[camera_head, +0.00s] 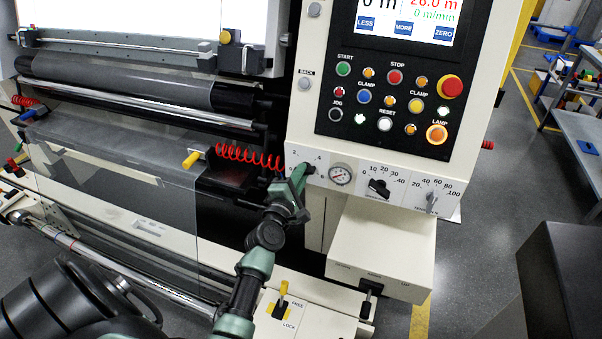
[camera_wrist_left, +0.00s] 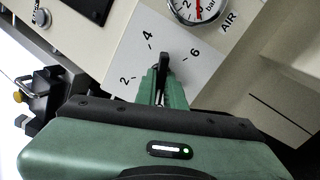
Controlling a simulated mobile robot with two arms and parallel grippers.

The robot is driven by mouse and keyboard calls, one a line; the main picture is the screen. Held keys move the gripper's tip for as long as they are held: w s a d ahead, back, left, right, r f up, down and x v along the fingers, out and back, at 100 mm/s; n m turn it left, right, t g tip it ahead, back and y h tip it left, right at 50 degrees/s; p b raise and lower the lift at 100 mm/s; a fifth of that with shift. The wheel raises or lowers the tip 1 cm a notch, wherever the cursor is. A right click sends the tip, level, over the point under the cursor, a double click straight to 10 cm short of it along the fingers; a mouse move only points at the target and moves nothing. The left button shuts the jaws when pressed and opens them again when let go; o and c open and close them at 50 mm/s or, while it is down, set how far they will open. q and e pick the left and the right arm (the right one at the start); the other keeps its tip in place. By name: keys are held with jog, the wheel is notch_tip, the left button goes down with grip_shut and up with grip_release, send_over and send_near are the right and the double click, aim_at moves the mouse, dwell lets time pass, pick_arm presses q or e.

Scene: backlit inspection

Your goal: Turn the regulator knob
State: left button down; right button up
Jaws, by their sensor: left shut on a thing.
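The regulator knob (camera_wrist_left: 164,68) is black and sits on a white panel marked 2, 4 and 6. In the wrist view its tip points up toward the gap between 4 and 6. My left gripper (camera_wrist_left: 163,84) is shut on it, with green fingers on either side. In the head view the left gripper (camera_head: 302,172) reaches the panel's left end and hides most of the knob. A round pressure gauge (camera_head: 341,175) is just right of it; the gauge (camera_wrist_left: 201,6), beside the word AIR, is cut off in the wrist view. My right gripper is not in view.
Right of the gauge are a black dial (camera_head: 379,188) and a grey tension knob (camera_head: 432,200). Above is a black button panel (camera_head: 385,105). A red coiled hose (camera_head: 250,155) is left of the gripper. Below are a white box (camera_head: 378,250) and a yellow lock lever (camera_head: 283,288).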

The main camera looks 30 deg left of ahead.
pick_arm(q)
jog(key=shift+n, duration=1)
jog(key=c, duration=1.5)
grip_release()
jog(key=v, duration=0.7)
jog(key=shift+s+b, duration=0.4)
jog(key=shift+d, duration=0.1)
